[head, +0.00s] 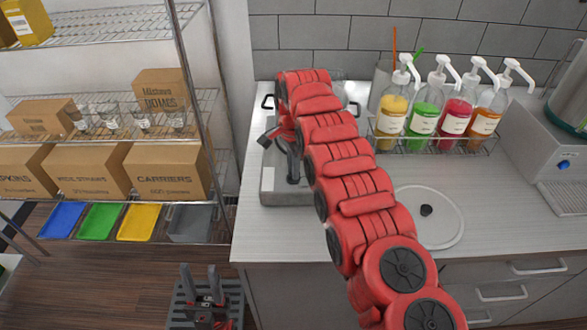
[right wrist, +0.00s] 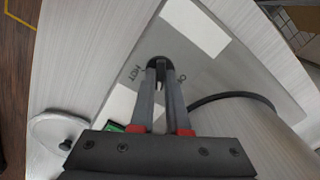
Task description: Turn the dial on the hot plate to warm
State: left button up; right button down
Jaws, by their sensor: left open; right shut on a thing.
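The grey hot plate (head: 268,183) sits at the left end of the counter, largely hidden behind my red right arm in the head view. In the right wrist view its panel (right wrist: 205,75) shows the word HOT left of the black dial (right wrist: 158,63) and partly hidden lettering to the right. My right gripper (right wrist: 159,80) is shut on the dial, with one finger on each side. It also shows in the head view (head: 291,177). The dial's exact pointing is hard to tell. My left gripper (head: 203,280) is open and empty, low in front of the shelf.
A pot with black handles (head: 267,101) stands on the hot plate, mostly hidden. A round lid with a black knob (head: 447,220) lies on the counter to the right. Several pump bottles (head: 425,118) stand in a rack behind. A shelf with boxes (head: 165,172) is at left.

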jog(key=shift+m, duration=0.9)
jog(key=c, duration=0.9)
grip_release()
jog(key=shift+r, duration=0.15)
notch_tip(320, 180, up, 17)
jog(key=p, duration=1.4)
jog(key=shift+p, duration=0.4)
jog(key=shift+s, duration=0.1)
